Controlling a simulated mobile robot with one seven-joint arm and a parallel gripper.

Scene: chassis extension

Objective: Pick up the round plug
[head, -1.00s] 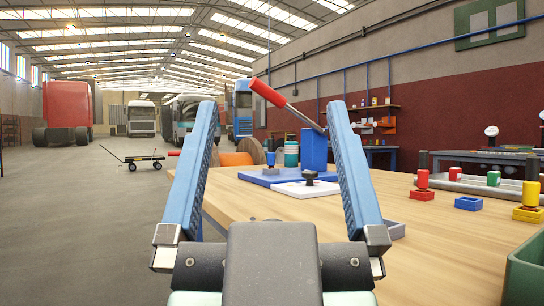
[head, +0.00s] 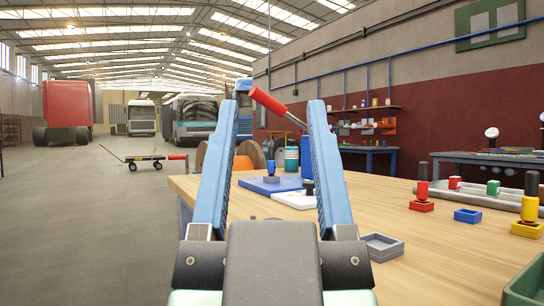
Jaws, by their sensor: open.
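Which piece is the round plug I cannot tell for certain. A dark round-topped piece (head: 308,188) stands at the white plate (head: 292,200), partly hidden by my right finger. Upright pieces with cylindrical stems stand further right: a red one (head: 422,190) and a yellow one (head: 529,208). My gripper (head: 272,105) is open and empty, its blue fingers pointing away from me, with the plates seen between and behind them.
A red-handled lever (head: 275,105) rises behind the plates. The table's middle is clear.

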